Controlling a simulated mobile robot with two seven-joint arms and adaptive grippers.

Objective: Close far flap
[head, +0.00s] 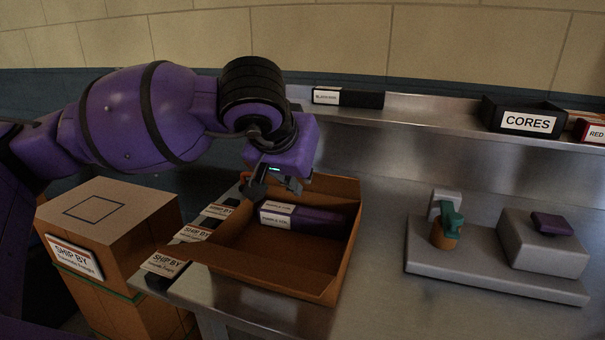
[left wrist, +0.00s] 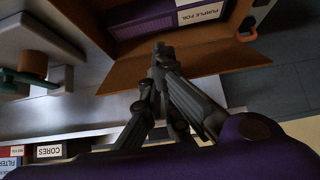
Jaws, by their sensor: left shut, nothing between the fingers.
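An open brown cardboard box (head: 275,255) stands on the metal bench in the head view. Purple foil packs with white labels (head: 300,217) lie in its far part; a "PURPLE FOIL" label (left wrist: 201,12) shows in the left wrist view. The far flap (head: 335,186) is raised at the box's back edge. In the left wrist view this flap (left wrist: 215,62) spreads behind my fingers. My left gripper (head: 257,188) is shut and empty at the far left corner of the box. Its fingertips (left wrist: 162,50) overlap the flap; I cannot tell whether they touch. My right gripper is out of view.
"SHIP BY" cards (head: 190,234) lie left of the box, beside a taped carton (head: 110,215). A grey fixture (head: 490,272) stands at the right. A CORES bin (head: 525,120) and a black box (head: 348,97) sit on the back ledge. Bench between box and fixture is clear.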

